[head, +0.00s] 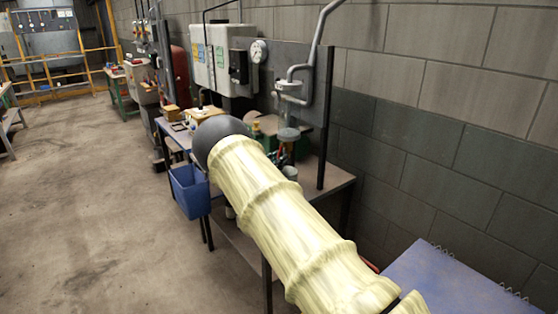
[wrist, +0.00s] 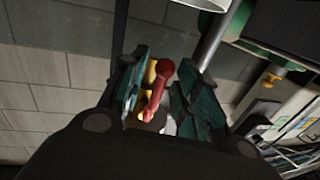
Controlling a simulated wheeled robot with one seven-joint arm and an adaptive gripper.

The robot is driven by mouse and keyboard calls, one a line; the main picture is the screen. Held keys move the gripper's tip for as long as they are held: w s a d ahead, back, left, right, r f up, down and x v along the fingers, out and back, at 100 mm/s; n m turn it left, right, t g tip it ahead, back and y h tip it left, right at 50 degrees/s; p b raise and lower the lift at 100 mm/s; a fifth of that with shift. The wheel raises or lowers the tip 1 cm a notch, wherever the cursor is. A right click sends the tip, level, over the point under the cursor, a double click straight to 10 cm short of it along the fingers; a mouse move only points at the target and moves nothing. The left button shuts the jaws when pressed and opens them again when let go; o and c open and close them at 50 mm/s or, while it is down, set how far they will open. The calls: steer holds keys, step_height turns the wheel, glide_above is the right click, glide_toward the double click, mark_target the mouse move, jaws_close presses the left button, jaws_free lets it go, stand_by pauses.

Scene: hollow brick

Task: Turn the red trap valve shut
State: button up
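In the wrist view the red trap valve handle (wrist: 159,88) stands between the two teal-padded fingers of my gripper (wrist: 165,92). It has a rounded red end, and a yellow part (wrist: 150,73) shows beside it. My gripper is open, with a gap between the handle and the right finger. The handle looks closer to the left finger; I cannot tell if they touch. In the head view my own arm covers most of the work area, and I cannot make out the valve there.
A workbench (head: 325,178) stands along the block wall, with a back panel (head: 308,95) carrying a gauge (head: 258,52) and grey pipe (head: 322,38). A blue bin (head: 189,191) hangs at its front. A blue surface (head: 440,280) is at lower right. The floor at left is clear.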

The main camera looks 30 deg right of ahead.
jaws_close()
